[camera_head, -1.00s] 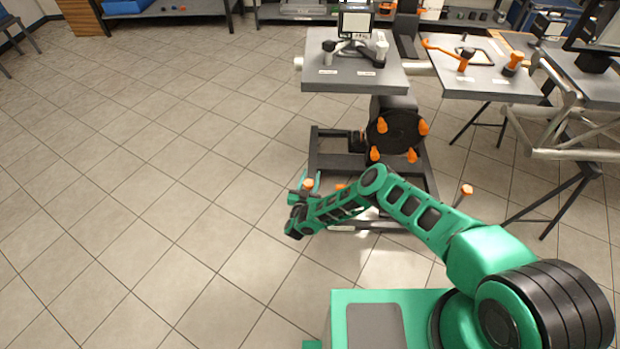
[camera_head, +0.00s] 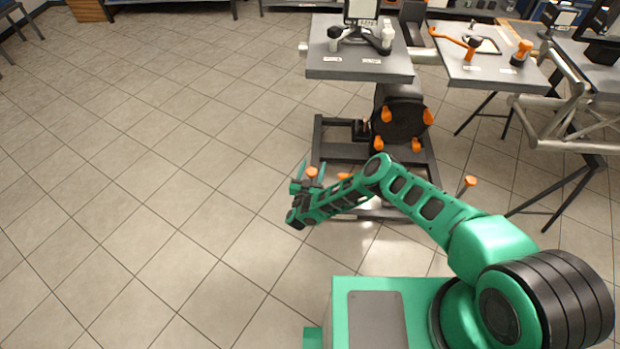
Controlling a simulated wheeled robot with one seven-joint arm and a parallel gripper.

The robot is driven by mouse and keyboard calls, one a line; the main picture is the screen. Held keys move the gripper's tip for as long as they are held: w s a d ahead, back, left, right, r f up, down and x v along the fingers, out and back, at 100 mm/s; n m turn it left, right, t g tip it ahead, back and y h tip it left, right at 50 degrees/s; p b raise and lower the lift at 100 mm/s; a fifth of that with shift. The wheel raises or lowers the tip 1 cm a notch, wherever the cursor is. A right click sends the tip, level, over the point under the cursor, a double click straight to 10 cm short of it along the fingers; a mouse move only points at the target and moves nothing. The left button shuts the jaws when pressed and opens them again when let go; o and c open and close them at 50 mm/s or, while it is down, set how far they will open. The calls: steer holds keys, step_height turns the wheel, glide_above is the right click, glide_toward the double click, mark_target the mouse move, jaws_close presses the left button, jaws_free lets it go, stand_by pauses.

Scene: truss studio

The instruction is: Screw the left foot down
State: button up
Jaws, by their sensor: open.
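The stand's dark base frame (camera_head: 317,148) is on the tiled floor. The left foot's orange knob (camera_head: 312,174) shows at its near left corner. My gripper (camera_head: 311,171) is at this knob, with its green fingers open and the knob seen between them. I cannot tell whether either finger touches it. My wrist hides the lower part of the left foot. The right foot's orange knob (camera_head: 470,181) stands on its post at the near right, clear of my arm.
A black disc with several orange knobs (camera_head: 401,120) is above the base frame, under a grey tabletop (camera_head: 345,68). A second grey table (camera_head: 480,78) and a metal truss (camera_head: 560,105) stand to the right. The floor on the left is clear.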

steer(key=v, duration=1)
stand_by(0.3)
